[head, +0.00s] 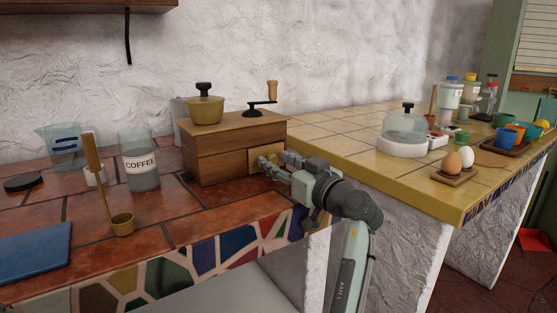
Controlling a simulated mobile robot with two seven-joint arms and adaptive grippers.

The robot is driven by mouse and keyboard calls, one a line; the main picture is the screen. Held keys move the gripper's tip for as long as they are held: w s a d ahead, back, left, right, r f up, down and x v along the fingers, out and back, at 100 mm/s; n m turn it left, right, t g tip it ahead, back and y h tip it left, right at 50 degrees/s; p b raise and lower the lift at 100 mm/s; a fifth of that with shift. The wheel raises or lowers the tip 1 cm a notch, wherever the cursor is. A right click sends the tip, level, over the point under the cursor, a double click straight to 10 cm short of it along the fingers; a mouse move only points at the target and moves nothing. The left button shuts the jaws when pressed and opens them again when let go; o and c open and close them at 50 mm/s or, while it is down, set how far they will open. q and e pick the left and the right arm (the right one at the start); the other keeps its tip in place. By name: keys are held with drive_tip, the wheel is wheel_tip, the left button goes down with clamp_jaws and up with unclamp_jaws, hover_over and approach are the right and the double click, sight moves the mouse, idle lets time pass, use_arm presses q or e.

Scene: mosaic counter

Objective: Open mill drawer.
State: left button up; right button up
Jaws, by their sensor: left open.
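The wooden coffee mill (225,142) stands on the red-tiled counter, with a brass-coloured bowl (205,109) and a crank with a wooden knob (265,98) on top. The fingers cover the lower part of the drawer front, so any knob is hidden. I cannot tell whether they touch it. My right gripper is not in view.
A COFFEE jar (139,163), a brass scoop (122,222) and a blue board (35,250) are left of the mill. A yellow-tiled counter (340,142) to the right holds a glass dome (405,125) and eggs (452,162). Red tiles before the mill are clear.

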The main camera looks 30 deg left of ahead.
use_arm(q)
drive_tip(key=shift+c, duration=0.4)
clamp_jaws()
